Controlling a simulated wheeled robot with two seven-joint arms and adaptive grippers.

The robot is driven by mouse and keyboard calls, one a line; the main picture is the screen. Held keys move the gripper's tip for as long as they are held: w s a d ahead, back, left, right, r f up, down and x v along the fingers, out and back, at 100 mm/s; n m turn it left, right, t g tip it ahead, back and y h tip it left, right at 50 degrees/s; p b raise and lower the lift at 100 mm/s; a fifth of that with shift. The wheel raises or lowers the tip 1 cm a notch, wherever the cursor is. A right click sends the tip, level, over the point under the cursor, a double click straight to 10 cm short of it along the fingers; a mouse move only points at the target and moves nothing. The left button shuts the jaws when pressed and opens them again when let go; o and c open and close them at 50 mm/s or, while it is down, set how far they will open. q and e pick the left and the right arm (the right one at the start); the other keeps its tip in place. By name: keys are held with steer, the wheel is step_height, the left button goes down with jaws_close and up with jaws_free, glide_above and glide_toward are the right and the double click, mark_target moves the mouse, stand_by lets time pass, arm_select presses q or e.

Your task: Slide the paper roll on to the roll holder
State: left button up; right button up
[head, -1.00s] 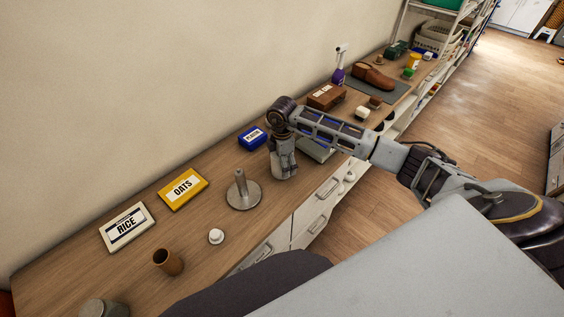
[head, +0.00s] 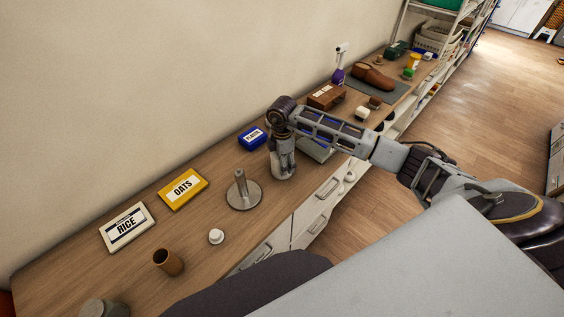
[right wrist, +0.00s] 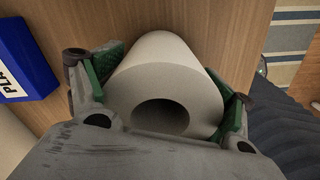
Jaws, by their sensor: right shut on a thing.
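The white paper roll (right wrist: 168,72) fills the middle of the right wrist view, its dark core hole facing the camera. My right gripper (head: 284,165) is shut on the roll, with a green-padded finger on each side of it in the right wrist view (right wrist: 168,95). In the head view the roll (head: 284,173) shows upright below the fingers, at the counter's front part. The roll holder (head: 243,192), a round grey metal base with a short upright post, stands to the left of the roll, its post bare. The roll and the holder are apart. My left gripper is not in view.
A blue box (head: 252,138) lies behind the roll. A yellow oats box (head: 183,189) and a white rice box (head: 127,227) lie left of the holder. A small white object (head: 216,236) and a brown cup (head: 167,262) stand in front. Bare counter surrounds the holder.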

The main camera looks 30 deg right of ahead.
steer(key=shift+r, duration=0.15)
steer(key=shift+c, duration=1.1)
steer(key=shift+r+b, duration=0.75)
steer(key=shift+r, duration=4.05)
steer(key=shift+c, duration=0.2)
steer(key=o, duration=0.7)
steer(key=c, duration=0.4)
steer(key=shift+c, duration=0.2)
steer(key=shift+r, duration=0.15)
